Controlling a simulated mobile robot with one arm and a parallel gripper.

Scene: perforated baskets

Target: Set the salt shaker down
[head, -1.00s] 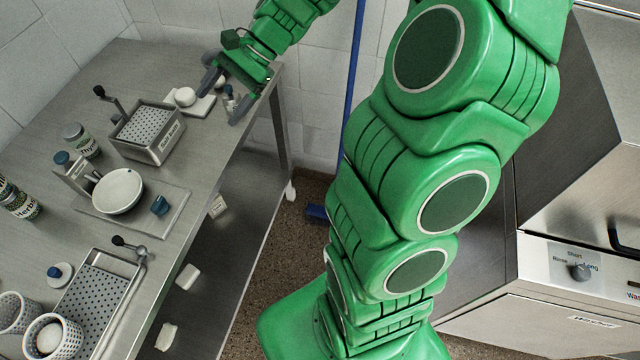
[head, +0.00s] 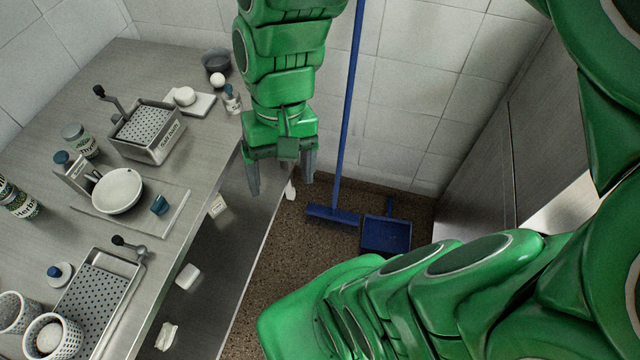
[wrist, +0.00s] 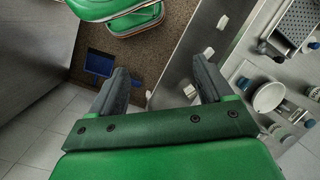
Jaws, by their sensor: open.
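A small white shaker with a blue top (head: 232,98), which looks like the salt shaker, stands upright on the steel table (head: 215,140) near its far right edge. Its label is too small to read. My gripper (head: 281,182) is open and empty, to the right of the table edge and apart from the shaker. The wrist view shows both fingers spread with nothing between them (wrist: 160,72). I cannot make out the shaker in the wrist view.
Beside the shaker are a white board (head: 203,104), a white ball (head: 217,79) and a dark bowl (head: 215,62). A perforated basket (head: 160,145) stands further left. A blue broom (head: 333,214) and dustpan (head: 387,232) are on the floor, right of the table.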

